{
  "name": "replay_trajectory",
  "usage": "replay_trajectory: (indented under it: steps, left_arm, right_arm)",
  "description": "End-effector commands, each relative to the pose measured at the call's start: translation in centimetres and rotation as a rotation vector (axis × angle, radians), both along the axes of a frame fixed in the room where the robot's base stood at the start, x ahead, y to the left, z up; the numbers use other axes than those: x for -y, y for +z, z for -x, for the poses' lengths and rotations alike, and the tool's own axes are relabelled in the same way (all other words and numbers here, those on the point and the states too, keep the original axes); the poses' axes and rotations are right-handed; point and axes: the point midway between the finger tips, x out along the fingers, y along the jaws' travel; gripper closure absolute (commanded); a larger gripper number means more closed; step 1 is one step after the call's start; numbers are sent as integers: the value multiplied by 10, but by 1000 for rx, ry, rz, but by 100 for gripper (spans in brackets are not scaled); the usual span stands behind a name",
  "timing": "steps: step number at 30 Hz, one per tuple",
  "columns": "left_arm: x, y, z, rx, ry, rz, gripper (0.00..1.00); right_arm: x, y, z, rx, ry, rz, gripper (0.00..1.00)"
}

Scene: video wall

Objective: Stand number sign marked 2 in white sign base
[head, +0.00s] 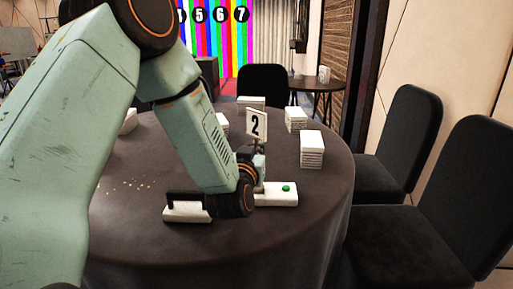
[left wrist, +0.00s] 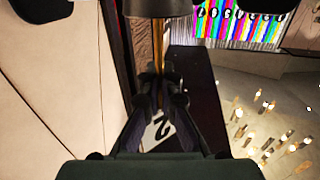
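The number sign (head: 256,125) is a white plate with a black 2, upright above the table in the head view. Its face also shows between my fingers in the left wrist view (left wrist: 162,126). My left gripper (head: 259,163) is at the sign's lower part, with its fingers close together on it. White base pieces lie on the table behind and beside my left wrist: one with a green dot (head: 276,194) at right, one with a black part (head: 187,212) at left. My wrist hides whether they join. The sign's lower end is hidden. My right gripper is not seen.
The round table (head: 130,220) has a dark cloth. White stacks (head: 311,149) stand at its right and back, and small crumbs lie at left. Black chairs (head: 405,140) stand at right. The front of the table is clear.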

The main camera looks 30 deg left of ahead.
Motion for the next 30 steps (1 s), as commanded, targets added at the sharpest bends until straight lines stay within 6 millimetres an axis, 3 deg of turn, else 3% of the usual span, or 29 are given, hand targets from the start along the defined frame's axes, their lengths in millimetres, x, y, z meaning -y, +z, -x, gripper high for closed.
replay_trajectory:
  steps: [3,15,24,30]
  left_arm:
    - [0,-4,0,1,0,0,100]
    - [0,-3,0,1,0,0,68]
    - [1,-3,2,-1,0,0,68]
    - [9,-3,24,-2,-2,1,68]
  right_arm:
    - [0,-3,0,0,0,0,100]
    - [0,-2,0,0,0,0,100]
    - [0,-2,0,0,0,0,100]
    - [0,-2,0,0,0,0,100]
